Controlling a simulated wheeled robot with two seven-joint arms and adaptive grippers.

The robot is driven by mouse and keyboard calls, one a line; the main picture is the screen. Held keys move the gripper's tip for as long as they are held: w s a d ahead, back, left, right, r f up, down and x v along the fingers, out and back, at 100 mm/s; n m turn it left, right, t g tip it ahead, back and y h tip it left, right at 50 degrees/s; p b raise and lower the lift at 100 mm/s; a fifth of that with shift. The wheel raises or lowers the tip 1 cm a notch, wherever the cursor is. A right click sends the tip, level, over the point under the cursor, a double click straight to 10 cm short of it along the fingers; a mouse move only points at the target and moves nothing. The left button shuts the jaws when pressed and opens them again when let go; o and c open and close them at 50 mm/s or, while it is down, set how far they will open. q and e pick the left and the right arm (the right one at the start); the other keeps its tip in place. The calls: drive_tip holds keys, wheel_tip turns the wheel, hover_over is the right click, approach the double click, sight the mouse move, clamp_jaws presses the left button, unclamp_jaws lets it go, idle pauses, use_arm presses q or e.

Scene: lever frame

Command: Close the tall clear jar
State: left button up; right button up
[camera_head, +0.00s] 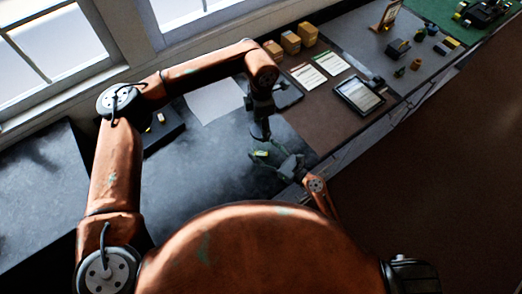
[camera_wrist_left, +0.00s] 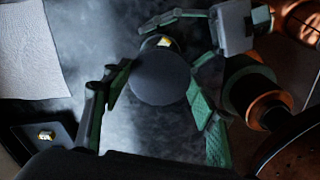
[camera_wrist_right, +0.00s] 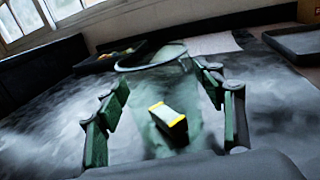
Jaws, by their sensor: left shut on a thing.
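The clear jar (camera_wrist_right: 185,95) stands in the right wrist view with its round rim showing. My left gripper (camera_wrist_left: 158,85) is shut on a dark round lid (camera_wrist_left: 160,78), seen face-on in the left wrist view. The lid hides most of the jar there. In the head view my left gripper (camera_head: 261,132) is just above the right one.
A dark tray (camera_wrist_left: 25,135) with a small yellow-marked piece lies left of the grippers. A white sheet (camera_head: 215,102) lies behind. The dark worktop (camera_head: 200,170) at left front is clear.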

drive_tip(key=c, duration=1.3)
use_arm(q)
drive_tip(key=shift+f, duration=2.5)
drive_tip(key=shift+f, duration=0.9)
drive_tip(key=shift+f, duration=0.55)
